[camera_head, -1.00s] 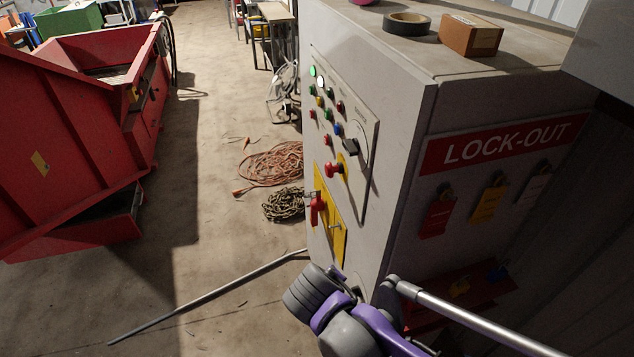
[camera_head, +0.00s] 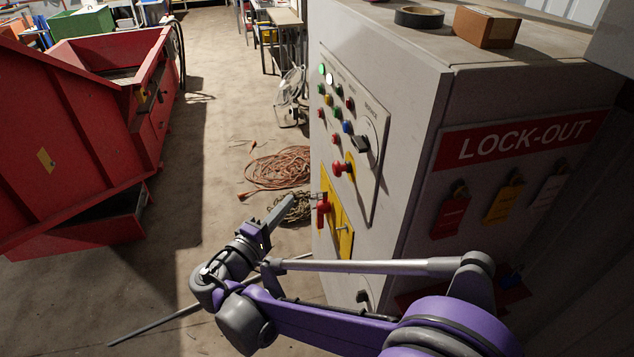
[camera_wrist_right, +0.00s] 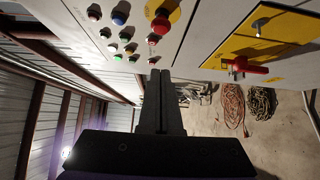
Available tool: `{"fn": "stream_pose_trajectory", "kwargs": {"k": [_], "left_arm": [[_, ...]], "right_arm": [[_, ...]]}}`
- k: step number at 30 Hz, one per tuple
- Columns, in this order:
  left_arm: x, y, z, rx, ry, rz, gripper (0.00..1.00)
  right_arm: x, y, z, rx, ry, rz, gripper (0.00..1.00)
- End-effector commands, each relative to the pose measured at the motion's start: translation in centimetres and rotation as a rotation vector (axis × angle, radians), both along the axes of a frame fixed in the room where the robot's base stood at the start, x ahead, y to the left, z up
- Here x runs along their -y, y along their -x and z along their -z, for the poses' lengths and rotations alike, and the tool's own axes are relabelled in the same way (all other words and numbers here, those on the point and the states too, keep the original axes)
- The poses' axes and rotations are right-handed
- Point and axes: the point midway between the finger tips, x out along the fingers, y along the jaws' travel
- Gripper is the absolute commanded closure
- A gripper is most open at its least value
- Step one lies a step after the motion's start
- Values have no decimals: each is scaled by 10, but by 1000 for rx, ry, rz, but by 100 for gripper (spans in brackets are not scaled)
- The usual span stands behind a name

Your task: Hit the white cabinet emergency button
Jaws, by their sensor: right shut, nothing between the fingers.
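The white cabinet (camera_head: 420,110) stands at the right. Its emergency button (camera_head: 338,168) is a red mushroom knob on a yellow backing, low on the control panel. In the right wrist view the red button (camera_wrist_right: 160,24) shows at the top middle. My right gripper (camera_head: 310,203) is shut and empty, in front of the panel face and lower than the button in the head view. In the wrist view its fingertips (camera_wrist_right: 160,73) point toward the panel below the button, apart from it. My left gripper is not in view.
A red rotary handle (camera_head: 323,212) on a yellow plate sits below the button, close to my fingertips in the picture. Small coloured buttons and a black selector (camera_head: 360,143) share the panel. A red skip (camera_head: 70,140) is at the left. Coiled cable (camera_head: 280,167) lies on the floor.

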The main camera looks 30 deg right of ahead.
Motion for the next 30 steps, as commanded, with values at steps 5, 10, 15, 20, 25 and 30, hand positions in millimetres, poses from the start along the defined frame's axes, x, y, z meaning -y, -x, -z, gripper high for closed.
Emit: {"fn": "stream_pose_trajectory", "kwargs": {"k": [5,10,15,20,25,30], "left_arm": [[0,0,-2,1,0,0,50],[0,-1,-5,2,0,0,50],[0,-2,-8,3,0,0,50],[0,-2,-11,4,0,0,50],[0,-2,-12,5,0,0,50],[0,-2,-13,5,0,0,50]], "right_arm": [[17,-10,-1,0,0,4,100],[48,-28,-1,0,0,6,100],[79,-48,-2,-1,1,5,100],[104,-47,-2,-1,1,4,100],[119,-44,-2,-1,-1,1,100],[123,-43,-2,-1,-1,1,100]]}}
